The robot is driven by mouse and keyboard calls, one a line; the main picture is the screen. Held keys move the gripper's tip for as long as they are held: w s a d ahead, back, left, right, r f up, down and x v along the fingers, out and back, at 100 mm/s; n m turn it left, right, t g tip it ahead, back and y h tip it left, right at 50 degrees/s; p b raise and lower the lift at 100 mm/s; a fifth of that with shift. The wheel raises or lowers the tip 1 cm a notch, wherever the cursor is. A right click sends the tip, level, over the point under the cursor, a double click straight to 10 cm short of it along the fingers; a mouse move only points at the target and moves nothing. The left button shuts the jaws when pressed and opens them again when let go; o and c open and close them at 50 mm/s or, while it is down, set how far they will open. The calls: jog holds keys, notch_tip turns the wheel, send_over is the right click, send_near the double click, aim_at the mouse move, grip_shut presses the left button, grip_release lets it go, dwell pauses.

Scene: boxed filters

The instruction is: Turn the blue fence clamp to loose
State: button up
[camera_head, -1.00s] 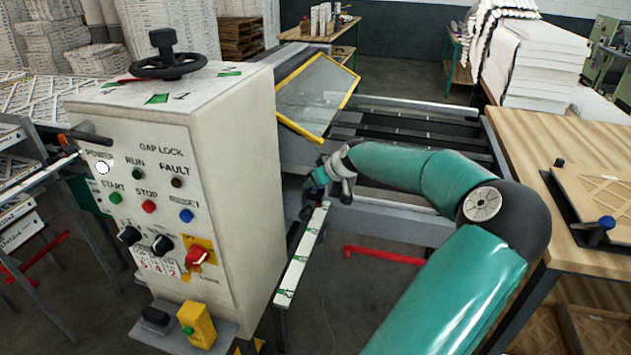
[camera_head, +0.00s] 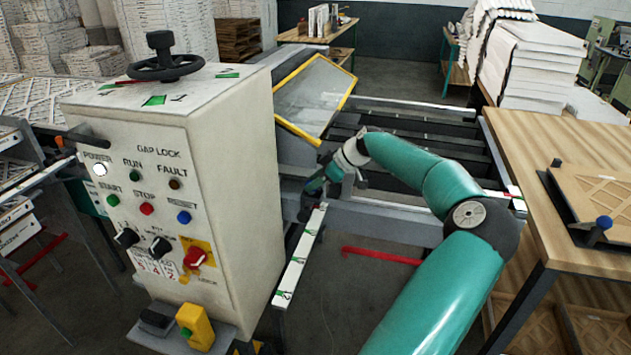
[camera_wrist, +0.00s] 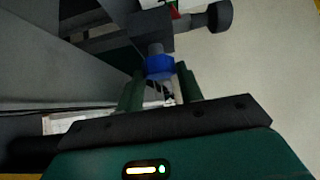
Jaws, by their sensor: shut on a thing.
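The blue fence clamp (camera_wrist: 159,67) shows in the wrist view as a blue knob on a dark shaft, between the two green fingers of my gripper (camera_wrist: 160,88). The fingers are shut on it, one on each side. In the head view my gripper (camera_head: 316,186) is at the far end of the white rail with green marks, beside the control cabinet. The clamp itself is hidden there behind the gripper. Which way the clamp is turned cannot be read.
The control cabinet (camera_head: 225,150) with a black handwheel (camera_head: 167,62) stands close on the left. The marked white rail (camera_head: 300,255) runs below my gripper. A yellow-edged guard (camera_head: 313,95) rises behind it. A wooden table (camera_head: 565,160) is at right.

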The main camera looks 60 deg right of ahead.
jog(key=shift+f, duration=0.1)
jog(key=o, duration=0.8)
jog(key=shift+o, duration=0.9)
jog(key=m+h, duration=0.3)
jog(key=m, duration=0.1)
jog(key=shift+a, duration=0.2)
jog(key=m+h, duration=0.2)
jog(key=m+g+h, duration=0.1)
jog(key=m, duration=0.1)
jog(key=shift+w+a+m+h, duration=0.1)
jog(key=shift+a+m+h, duration=0.1)
jog(key=shift+m+h, duration=0.2)
jog(key=shift+w+a+m+g+h, duration=0.15)
jog(key=shift+m+g+h, duration=0.4)
jog(key=shift+m, duration=0.4)
jog(key=shift+w+a+m+g+h, duration=0.1)
jog(key=shift+m+g+h, duration=0.45)
jog(key=shift+m, duration=0.4)
jog(key=shift+m+g, duration=0.3)
